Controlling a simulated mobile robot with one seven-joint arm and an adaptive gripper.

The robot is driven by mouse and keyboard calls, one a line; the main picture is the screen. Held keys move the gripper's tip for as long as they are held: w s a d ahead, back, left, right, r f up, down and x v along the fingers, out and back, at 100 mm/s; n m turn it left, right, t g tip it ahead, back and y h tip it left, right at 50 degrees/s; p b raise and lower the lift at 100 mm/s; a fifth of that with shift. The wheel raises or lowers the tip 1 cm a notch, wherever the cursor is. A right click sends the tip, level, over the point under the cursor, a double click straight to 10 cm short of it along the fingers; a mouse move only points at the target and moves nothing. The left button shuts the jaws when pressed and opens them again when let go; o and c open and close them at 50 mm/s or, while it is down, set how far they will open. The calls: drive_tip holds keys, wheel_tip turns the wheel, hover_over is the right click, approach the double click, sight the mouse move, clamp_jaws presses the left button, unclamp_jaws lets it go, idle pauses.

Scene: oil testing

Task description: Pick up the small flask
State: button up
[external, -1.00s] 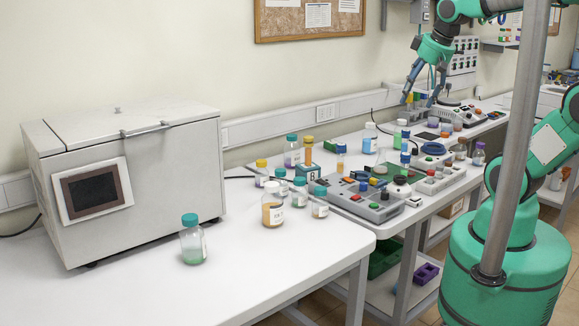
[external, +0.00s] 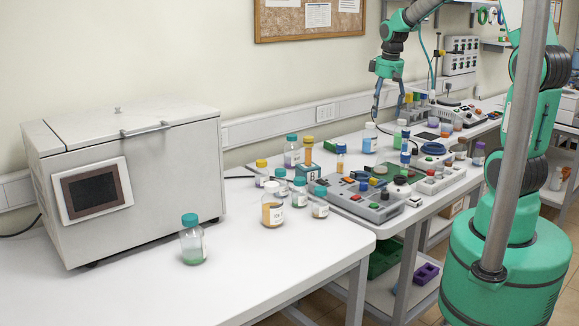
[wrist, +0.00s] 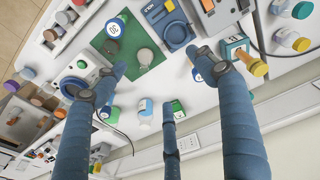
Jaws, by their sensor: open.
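Several small capped bottles stand on the tables, and I cannot tell which one is the small flask. A larger teal-capped bottle (external: 193,241) stands apart by the white box.
A white box-shaped machine (external: 125,180) fills the left of the front table. Grey instruments (external: 365,205) and more bottles crowd the back table. In the wrist view a green mat (wrist: 117,48) lies below. The front table's near part (external: 270,265) is clear.

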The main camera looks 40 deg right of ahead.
drive_tip(key=g, duration=0.1)
hover_over(382, 164)
drive_tip(key=w, duration=0.1)
drive_tip(key=f, duration=1.1)
drive_tip(key=shift+w+d+f, duration=0.15)
drive_tip(key=shift+d, duration=0.25)
drive_tip(key=shift+w+d+f+g, duration=0.1)
drive_tip(key=shift+d+f+g, duration=0.2)
drive_tip(key=shift+f, duration=0.15)
drive_tip(key=shift+f+b, duration=0.3)
drive_tip(key=shift+f, duration=4)
drive_tip(key=shift+f, duration=0.1)
drive_tip(key=shift+f+b, duration=0.5)
drive_tip(key=shift+f, duration=2)
drive_tip(key=c, duration=1.3)
